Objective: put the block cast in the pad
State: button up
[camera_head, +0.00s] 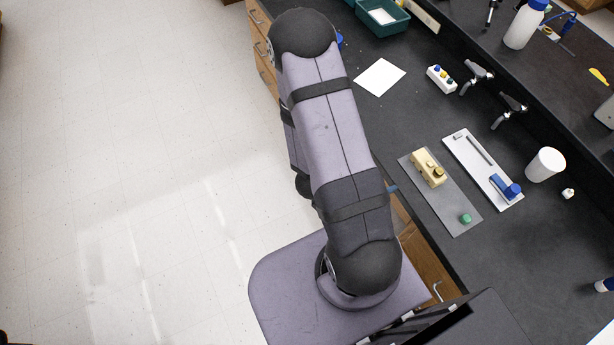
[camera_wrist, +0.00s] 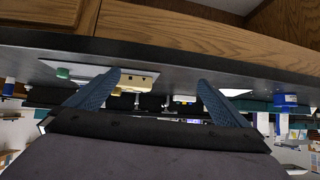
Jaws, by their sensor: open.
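The block cast, a cream block with gold-coloured knobs on top (camera_head: 428,167), lies on the far part of a grey rectangular mat (camera_head: 447,205). It also shows in the wrist view (camera_wrist: 138,79), beyond my fingers. I cannot tell for certain which surface is the pad; a white square sheet (camera_head: 380,77) lies bare farther back on the bench. My gripper (camera_wrist: 159,77) has its two blue fingers wide apart with nothing between them, short of the bench. In the head view my arm hides most of it.
A small green piece (camera_head: 466,218) is on the mat's near end. Beside the mat lies a white tray (camera_head: 467,160) with a rod and a blue tool. A white cup (camera_head: 545,164), taps (camera_head: 477,77), a small knobbed box (camera_head: 441,79) and a green basin (camera_head: 381,18) stand around.

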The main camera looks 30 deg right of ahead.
jog(key=w+a+r+n+t+y, duration=0.15)
jog(key=w+a+n+y, duration=0.3)
jog(key=a, duration=0.55)
jog(key=w+a+r+n+t+y, duration=0.15)
jog(key=w+a+n+y, duration=0.3)
jog(key=a, duration=0.45)
jog(key=s+a+r+n+g+y, duration=0.1)
jog(key=s+a+r+n+g, duration=0.2)
jog(key=s+r+n, duration=0.5)
notch_tip(320, 180, up, 2)
jog(key=shift+s+g, duration=0.7)
jog(key=shift+s, duration=0.15)
